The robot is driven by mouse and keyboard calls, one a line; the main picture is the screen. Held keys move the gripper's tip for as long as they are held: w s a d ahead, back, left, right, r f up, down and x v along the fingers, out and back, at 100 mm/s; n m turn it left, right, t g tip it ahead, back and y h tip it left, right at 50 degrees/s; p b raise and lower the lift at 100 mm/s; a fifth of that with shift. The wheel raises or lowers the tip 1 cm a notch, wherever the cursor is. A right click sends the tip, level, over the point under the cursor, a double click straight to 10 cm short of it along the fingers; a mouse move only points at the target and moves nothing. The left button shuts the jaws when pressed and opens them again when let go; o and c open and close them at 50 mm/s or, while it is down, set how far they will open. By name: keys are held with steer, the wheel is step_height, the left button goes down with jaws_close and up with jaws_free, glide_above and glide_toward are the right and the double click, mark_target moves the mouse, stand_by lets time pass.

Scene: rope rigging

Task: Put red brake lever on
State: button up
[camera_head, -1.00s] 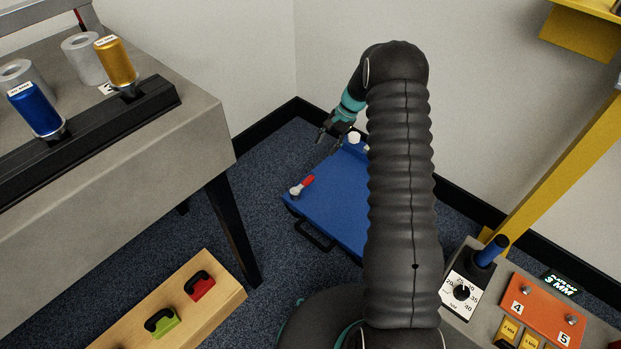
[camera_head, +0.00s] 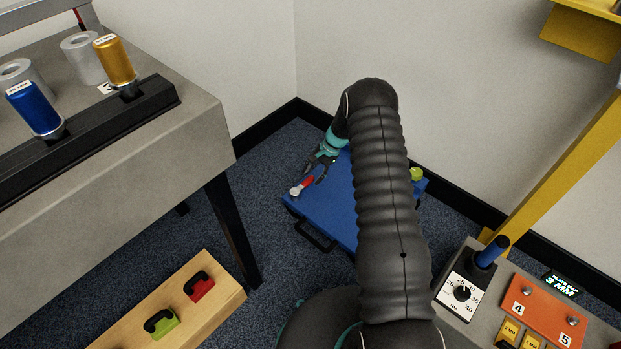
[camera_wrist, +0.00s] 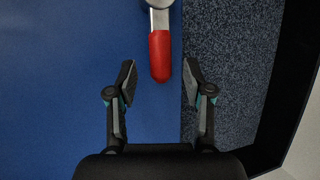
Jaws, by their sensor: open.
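The red brake lever (camera_head: 304,184) has a red grip and a pale metal hub, and sits near the left corner of the blue platform (camera_head: 334,215). In the wrist view its red grip (camera_wrist: 160,56) points toward my gripper (camera_wrist: 159,80). My gripper (camera_head: 317,172) is open and empty, with its fingertips on either side of the grip's near end, apart from it. The height gap between fingers and lever is hard to judge.
A yellow-green knob (camera_head: 416,174) stands at the platform's right side. A wooden block (camera_head: 212,310) holds red and green clips at lower left. A grey table (camera_head: 120,170) stands left, and a control panel (camera_head: 500,300) lower right. Walls close the back.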

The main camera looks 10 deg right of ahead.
steer(key=shift+x, duration=1.25)
steer(key=shift+c, duration=0.2)
jaws_close()
